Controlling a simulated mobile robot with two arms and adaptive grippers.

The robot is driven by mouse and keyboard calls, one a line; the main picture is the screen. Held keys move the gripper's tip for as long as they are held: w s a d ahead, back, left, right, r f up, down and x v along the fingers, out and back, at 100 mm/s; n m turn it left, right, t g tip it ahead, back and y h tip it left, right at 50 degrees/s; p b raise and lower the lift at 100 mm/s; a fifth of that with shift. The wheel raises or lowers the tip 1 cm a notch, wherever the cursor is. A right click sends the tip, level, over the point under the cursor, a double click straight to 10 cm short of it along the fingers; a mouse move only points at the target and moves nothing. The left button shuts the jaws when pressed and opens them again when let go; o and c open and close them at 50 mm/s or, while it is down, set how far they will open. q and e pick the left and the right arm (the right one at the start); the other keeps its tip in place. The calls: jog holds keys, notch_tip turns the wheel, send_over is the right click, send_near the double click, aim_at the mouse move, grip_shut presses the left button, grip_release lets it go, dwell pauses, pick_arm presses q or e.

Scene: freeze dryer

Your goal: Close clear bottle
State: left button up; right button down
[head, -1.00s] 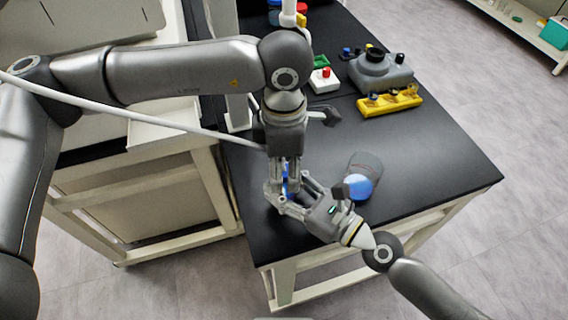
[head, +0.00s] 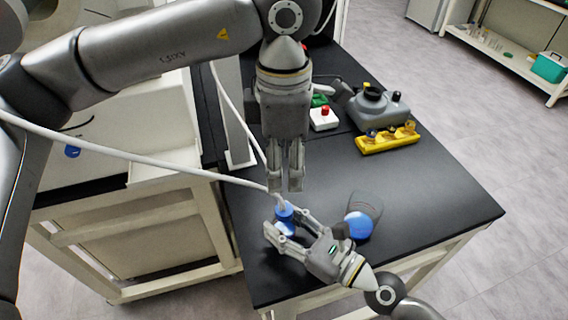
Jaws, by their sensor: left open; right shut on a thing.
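A small bottle with a blue cap (head: 284,210) stands near the front left of the black table. Its body is mostly hidden by my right gripper (head: 278,222), which is shut around it from the lower right. The cap is seen on the top; whether it is fully tightened cannot be told. My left gripper (head: 287,188) is open and empty, pointing down just above and behind the bottle, apart from the cap.
A yellow rack (head: 387,140), a grey container (head: 377,106) and a white box with a red knob (head: 323,118) stand farther back. The table's right side is clear.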

jog(key=c, duration=0.7)
grip_release()
jog(key=shift+c, duration=0.2)
jog(key=shift+v, duration=6)
